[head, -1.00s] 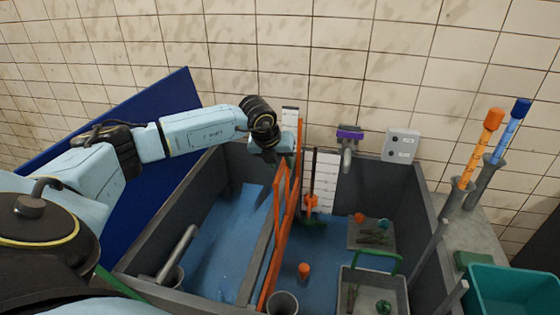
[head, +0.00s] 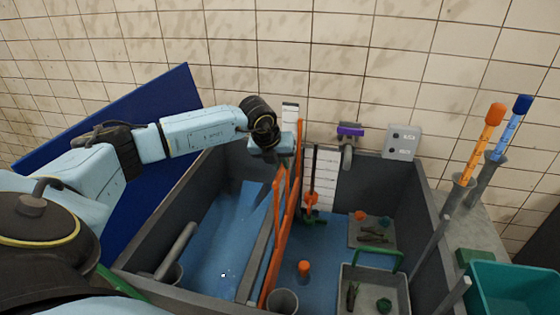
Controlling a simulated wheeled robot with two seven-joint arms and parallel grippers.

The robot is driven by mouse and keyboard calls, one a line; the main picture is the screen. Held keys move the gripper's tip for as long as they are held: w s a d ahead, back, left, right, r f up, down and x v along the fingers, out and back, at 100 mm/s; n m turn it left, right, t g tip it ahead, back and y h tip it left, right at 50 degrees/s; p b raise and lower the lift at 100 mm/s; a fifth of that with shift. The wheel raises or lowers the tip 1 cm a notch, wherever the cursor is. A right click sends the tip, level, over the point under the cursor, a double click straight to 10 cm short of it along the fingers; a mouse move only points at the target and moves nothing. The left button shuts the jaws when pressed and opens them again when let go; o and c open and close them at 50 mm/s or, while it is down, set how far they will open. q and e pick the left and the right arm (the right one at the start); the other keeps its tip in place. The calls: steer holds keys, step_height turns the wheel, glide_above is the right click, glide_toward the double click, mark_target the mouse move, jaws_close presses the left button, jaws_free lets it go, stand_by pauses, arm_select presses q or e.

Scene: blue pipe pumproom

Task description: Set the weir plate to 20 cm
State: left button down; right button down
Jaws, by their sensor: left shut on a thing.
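The orange weir plate (head: 279,232) stands upright in the divider between the two halves of the grey tank, with a tall orange upright at its far end. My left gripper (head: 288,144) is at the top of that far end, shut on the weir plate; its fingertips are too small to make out. A white scale (head: 325,172) with dark lines stands on the back wall just right of the plate. Another white strip (head: 290,110) shows behind the gripper. Their numbers cannot be read. My right gripper is not in view.
Water lies in both tank halves. An orange float (head: 311,200) on a dark rod stands before the scale. A purple-handled tap (head: 349,133) and a grey box (head: 402,143) are on the wall. A grey basket (head: 372,288) and teal bin (head: 515,289) are at right.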

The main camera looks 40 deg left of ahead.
arm_select(q)
step_height(320, 180, down, 8)
steer(key=b, duration=0.4)
steer(key=shift+r+b, duration=0.25)
steer(key=shift+b, duration=0.05)
steer(key=c, duration=1.4)
jaws_free()
steer(key=shift+o, duration=0.2)
steer(key=v, duration=1.3)
steer(key=shift+r, duration=0.25)
steer(key=shift+s+f, duration=0.1)
steer(key=shift+s, duration=0.05)
